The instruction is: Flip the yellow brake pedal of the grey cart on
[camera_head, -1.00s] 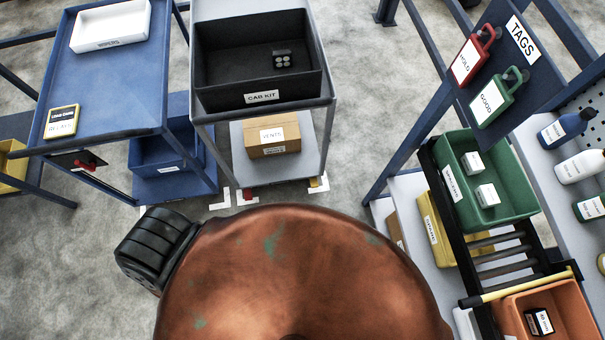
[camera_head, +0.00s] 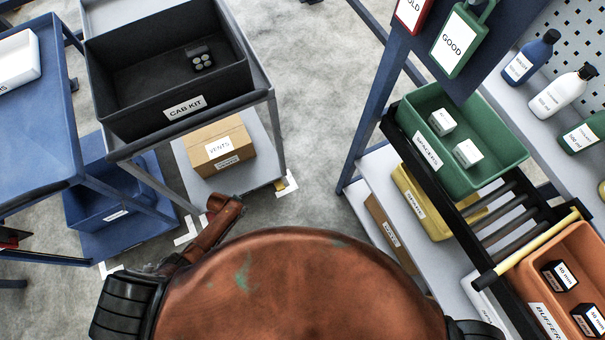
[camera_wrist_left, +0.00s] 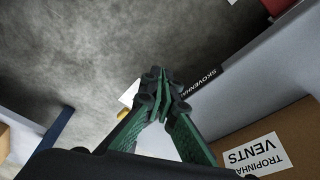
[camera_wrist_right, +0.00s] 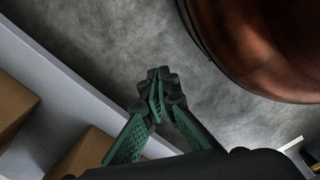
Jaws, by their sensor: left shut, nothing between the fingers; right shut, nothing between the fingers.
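The grey cart (camera_head: 270,95) stands at the upper left of centre in the head view, with its lower shelf (camera_head: 267,150) near the floor. The yellow brake pedal (camera_head: 281,186) shows as a small patch under the shelf's near right corner, beside a white floor mark. A yellow bit (camera_wrist_left: 123,114) shows in the left wrist view, partly behind a finger; its tilt cannot be told. My left gripper (camera_wrist_left: 160,72) is shut and empty, above the floor near the cart's edge. My right gripper (camera_wrist_right: 156,74) is shut and empty, above the floor beside a grey shelf.
The cart carries a black CAB KIT bin (camera_head: 225,75) and a VENTS carton (camera_head: 205,150). A blue cart (camera_head: 60,140) stands at left. A blue-framed rack with a green tote (camera_head: 500,150) and an orange tote (camera_head: 535,268) stands at right. Bare floor lies between cart and rack.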

